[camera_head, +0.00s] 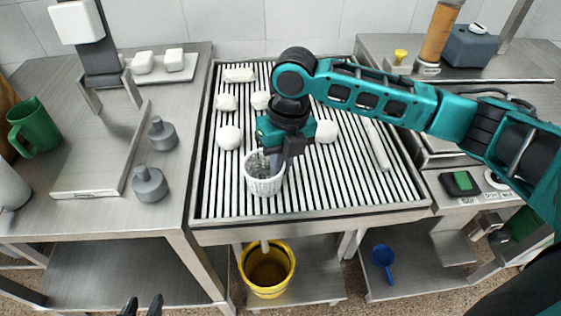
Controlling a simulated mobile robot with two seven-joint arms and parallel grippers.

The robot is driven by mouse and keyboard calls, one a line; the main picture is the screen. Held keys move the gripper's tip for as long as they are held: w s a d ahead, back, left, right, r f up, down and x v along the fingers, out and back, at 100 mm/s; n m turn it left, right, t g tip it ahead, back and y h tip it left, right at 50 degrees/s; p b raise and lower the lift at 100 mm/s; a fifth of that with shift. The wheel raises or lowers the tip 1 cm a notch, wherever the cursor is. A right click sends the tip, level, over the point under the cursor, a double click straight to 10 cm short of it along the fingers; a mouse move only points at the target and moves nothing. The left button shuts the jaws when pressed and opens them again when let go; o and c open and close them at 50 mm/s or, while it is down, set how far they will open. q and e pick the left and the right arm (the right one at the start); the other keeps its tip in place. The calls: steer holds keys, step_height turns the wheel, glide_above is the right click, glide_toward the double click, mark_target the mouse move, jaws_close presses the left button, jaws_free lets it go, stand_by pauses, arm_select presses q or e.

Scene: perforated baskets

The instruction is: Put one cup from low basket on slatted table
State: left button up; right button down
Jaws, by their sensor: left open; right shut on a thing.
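The slatted table (350,198) stands in the middle, with white slats over dark gaps in a metal frame. A white cup-like container (262,186) with small marks or holes low on its side is on or just above the front slats; I cannot tell if it touches them. My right gripper (275,160) reaches down at its rim and is shut on it, with its fingertips partly hidden. My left gripper (141,305) is open and empty at the bottom edge, only its fingertips showing. I cannot make out a low basket for certain.
Several white lumps (229,137) lie on the slats. A yellow bucket (268,290) stands below the table. The left counter holds a green mug (34,127) and two grey knobbed weights (150,184). A blue scoop (383,258) lies on the right lower shelf. The front right slats are clear.

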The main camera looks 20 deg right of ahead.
steer(key=shift+f, duration=0.15)
steer(key=c, duration=1.2)
jaws_free()
steer(key=shift+c, duration=0.2)
steer(key=shift+r, duration=0.2)
step_height(320, 180, up, 12)
steer(key=d+p, duration=0.1)
steer(key=shift+d, duration=0.2)
steer(key=shift+f, duration=0.15)
